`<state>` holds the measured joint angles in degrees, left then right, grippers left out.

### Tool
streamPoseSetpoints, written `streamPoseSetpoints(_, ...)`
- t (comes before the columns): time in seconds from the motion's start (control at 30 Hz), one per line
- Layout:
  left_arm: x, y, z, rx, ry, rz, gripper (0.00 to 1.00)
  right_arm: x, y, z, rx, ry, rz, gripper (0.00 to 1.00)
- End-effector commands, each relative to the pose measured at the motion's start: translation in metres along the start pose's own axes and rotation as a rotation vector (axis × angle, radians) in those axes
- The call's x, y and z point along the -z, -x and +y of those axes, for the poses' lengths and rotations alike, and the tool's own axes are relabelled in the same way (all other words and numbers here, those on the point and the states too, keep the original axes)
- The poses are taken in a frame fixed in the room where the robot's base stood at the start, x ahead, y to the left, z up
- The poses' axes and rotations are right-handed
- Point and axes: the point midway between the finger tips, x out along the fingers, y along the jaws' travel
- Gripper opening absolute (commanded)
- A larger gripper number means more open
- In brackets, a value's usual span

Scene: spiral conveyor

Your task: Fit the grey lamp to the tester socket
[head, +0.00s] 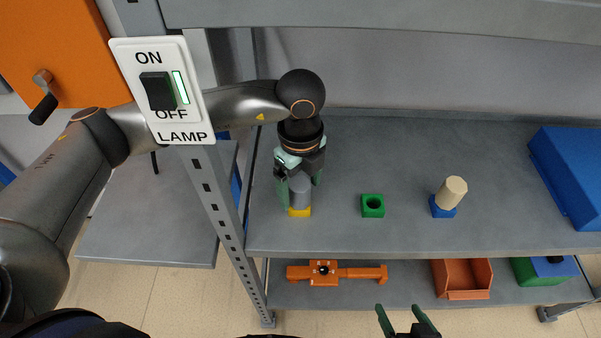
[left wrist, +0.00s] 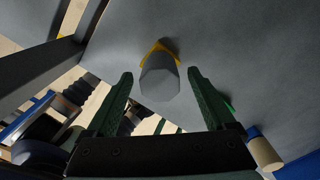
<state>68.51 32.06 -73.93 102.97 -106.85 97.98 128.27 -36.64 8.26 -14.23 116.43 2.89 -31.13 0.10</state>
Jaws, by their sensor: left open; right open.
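The grey lamp (head: 300,190) is a cylinder standing upright in a yellow square socket (head: 299,212) on the upper shelf. In the left wrist view the lamp (left wrist: 160,84) shows end-on between my fingertips, with the yellow socket (left wrist: 161,48) behind it. My left gripper (head: 299,182) is open above the lamp, one finger on each side, with gaps visible in the wrist view. A green socket (head: 373,206) with an empty dark hole stands to the right. I cannot tell which socket is the tester's. My right gripper (head: 398,311) is open and empty at the bottom of the head view.
A cream cylinder (head: 453,190) leans in a blue socket (head: 442,208). A blue box (head: 570,175) stands at the right. The lower shelf holds an orange fixture (head: 323,272) and an orange bin (head: 462,279). A lamp switch panel (head: 161,90) and a shelf post (head: 222,210) stand left.

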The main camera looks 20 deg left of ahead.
Motion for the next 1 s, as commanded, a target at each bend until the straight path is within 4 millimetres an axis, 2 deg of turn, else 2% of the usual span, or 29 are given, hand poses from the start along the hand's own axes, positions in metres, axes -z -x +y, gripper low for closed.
streamPoseSetpoints(0.1,0.0000,-0.0069,0.0002,0.000,0.000,0.001,0.88,-0.0005,-0.0002,0.0002,0.000,0.000,0.000,0.88)
streamPoseSetpoints(0.37,0.0000,-0.0078,0.0001,0.000,-0.001,0.001,0.88,-0.0004,-0.0001,0.0001,0.000,0.000,0.000,0.88)
streamPoseSetpoints(1.0,0.0001,-0.0073,0.0001,0.001,-0.001,0.001,0.17,-0.0004,0.0000,0.0001,0.000,0.000,0.000,0.88)
